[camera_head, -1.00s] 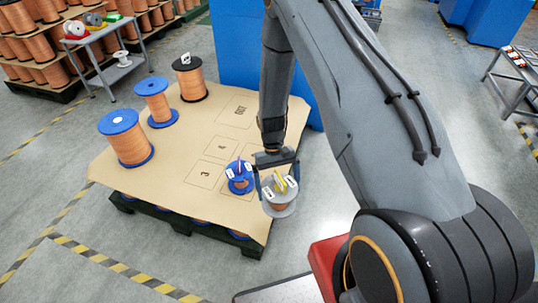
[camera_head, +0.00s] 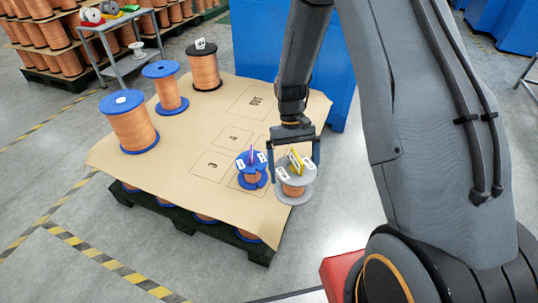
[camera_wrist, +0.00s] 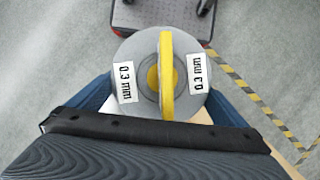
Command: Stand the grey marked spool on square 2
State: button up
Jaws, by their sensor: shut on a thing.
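The grey spool (camera_head: 296,191) has copper winding, white labels and a yellow bar across its top. My gripper (camera_head: 294,165) is shut on it and holds it roughly upright at the pallet sheet's right edge. In the wrist view the grey spool (camera_wrist: 148,100) shows from above, its labels reading 0.3 mm. Squares 3 (camera_head: 213,165) and 4 (camera_head: 233,137) are bare. A small blue spool (camera_head: 252,178) with white labels and a purple bar stands on a square right of 3, close to the held spool. No number 2 is readable; the held spool and arm hide that side.
Large copper spools with blue flanges (camera_head: 130,122), (camera_head: 166,88) and one with black flanges (camera_head: 206,68) stand at the sheet's back left. The OUT square (camera_head: 255,101) is bare. A blue box (camera_head: 260,45) stands behind the pallet, a grey side table (camera_head: 115,45) at the back left.

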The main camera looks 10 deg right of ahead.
jog(key=shift+w+f+b, duration=0.65)
jog(key=shift+f+b, duration=0.15)
jog(key=shift+b, duration=2.95)
jog(key=shift+f+b, duration=0.1)
jog(key=shift+b, duration=0.3)
